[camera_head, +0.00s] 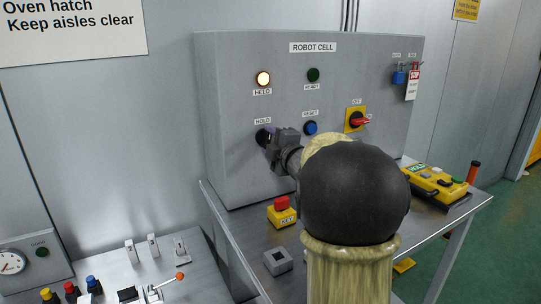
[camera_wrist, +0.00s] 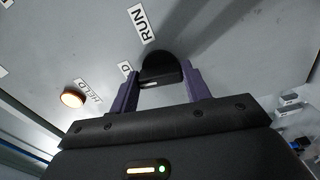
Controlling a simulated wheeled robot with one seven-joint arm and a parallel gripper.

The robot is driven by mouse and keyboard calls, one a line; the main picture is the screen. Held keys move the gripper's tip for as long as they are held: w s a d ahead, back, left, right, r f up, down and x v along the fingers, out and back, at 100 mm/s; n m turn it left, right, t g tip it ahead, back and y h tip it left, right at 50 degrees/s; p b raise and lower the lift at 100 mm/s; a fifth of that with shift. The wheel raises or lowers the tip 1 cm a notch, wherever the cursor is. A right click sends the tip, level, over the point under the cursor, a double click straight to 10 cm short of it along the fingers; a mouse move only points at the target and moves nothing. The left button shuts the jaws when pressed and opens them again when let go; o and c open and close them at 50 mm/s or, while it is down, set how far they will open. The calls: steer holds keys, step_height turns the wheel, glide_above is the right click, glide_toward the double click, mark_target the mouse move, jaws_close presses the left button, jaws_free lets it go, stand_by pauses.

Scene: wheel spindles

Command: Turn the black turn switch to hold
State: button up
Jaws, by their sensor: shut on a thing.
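The black turn switch (camera_head: 261,138) is on the grey ROBOT CELL panel (camera_head: 232,100), below the HOLD label (camera_head: 263,121) and partly hidden by my gripper. In the wrist view the switch (camera_wrist: 160,68) sits between the two purple fingers of my gripper (camera_wrist: 161,84), which is shut on it. A RUN label (camera_wrist: 141,22) shows beside the switch there, and the HOLD label (camera_wrist: 125,69) is mostly hidden by a finger. I cannot tell exactly which label the switch points at.
The READY lamp (camera_head: 313,75) is dark green. Close right of my gripper are the blue RESET button (camera_head: 310,128) and a red switch on a yellow plate (camera_head: 355,119). A yellow box with a red button (camera_head: 282,211) and a yellow pendant (camera_head: 433,184) stand on the table below.

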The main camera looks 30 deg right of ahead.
steer(key=shift+a+f+n+b, duration=0.1)
steer(key=shift+f+n+b, duration=0.1)
steer(key=shift+n+b, duration=0.6)
steer(key=shift+c, duration=0.2)
steer(key=o, duration=1)
steer(key=shift+r, duration=0.1)
steer(key=shift+s, duration=0.15)
steer(key=s, duration=1.7)
steer(key=shift+d, duration=0.3)
